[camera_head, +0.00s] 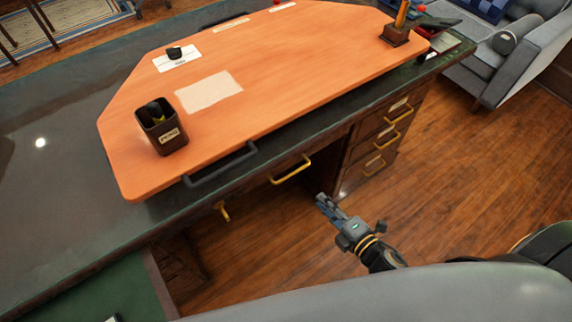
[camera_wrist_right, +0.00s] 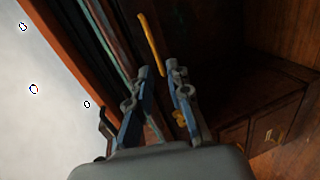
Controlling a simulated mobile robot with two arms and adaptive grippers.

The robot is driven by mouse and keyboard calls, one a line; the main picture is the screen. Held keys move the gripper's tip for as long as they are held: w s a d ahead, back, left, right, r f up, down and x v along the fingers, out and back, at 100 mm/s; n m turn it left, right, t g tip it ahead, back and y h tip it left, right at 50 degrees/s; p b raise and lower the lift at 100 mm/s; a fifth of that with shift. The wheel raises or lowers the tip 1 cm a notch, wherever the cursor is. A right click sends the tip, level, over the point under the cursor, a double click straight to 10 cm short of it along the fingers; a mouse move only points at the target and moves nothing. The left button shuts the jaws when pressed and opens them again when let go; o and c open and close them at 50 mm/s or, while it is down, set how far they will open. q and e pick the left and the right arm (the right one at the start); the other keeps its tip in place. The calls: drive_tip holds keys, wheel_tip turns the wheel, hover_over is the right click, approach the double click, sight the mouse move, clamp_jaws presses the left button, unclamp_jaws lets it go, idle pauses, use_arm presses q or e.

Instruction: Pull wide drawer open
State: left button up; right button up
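The wide drawer's dark front sits under the desk top, in shadow; its edges are hard to tell. A brass bar handle (camera_head: 290,172) shows there in the head view. My right gripper (camera_head: 323,204) is to the right of and below this handle, apart from it in that view. In the right wrist view the gripper (camera_wrist_right: 158,70) is open, with nothing held. A brass handle (camera_wrist_right: 150,42) lies ahead, its lower end lined up between the fingertips; contact cannot be told. My left gripper is in neither view.
An orange board (camera_head: 280,70) on the desk carries a dark pen cup (camera_head: 162,130). A dark bar handle (camera_head: 220,166) runs along its front edge. Side drawers (camera_head: 385,135) stand right of the open knee space. Wooden floor (camera_head: 455,180) is clear at right.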

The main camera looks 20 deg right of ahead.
sight(294, 173)
drive_tip(key=shift+n, duration=0.3)
drive_tip(key=x, duration=0.4)
drive_tip(key=r+x, duration=0.1)
drive_tip(key=x, duration=0.8)
drive_tip(key=shift+w+a+r+p, duration=0.1)
drive_tip(key=shift+w+a+p, duration=0.15)
drive_tip(key=shift+a+p, duration=0.05)
drive_tip(key=shift+w+a, duration=0.1)
drive_tip(key=shift+w, duration=0.1)
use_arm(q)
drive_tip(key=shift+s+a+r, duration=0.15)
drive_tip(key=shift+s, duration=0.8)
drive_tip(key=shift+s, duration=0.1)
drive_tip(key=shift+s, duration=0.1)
use_arm(e)
clamp_jaws()
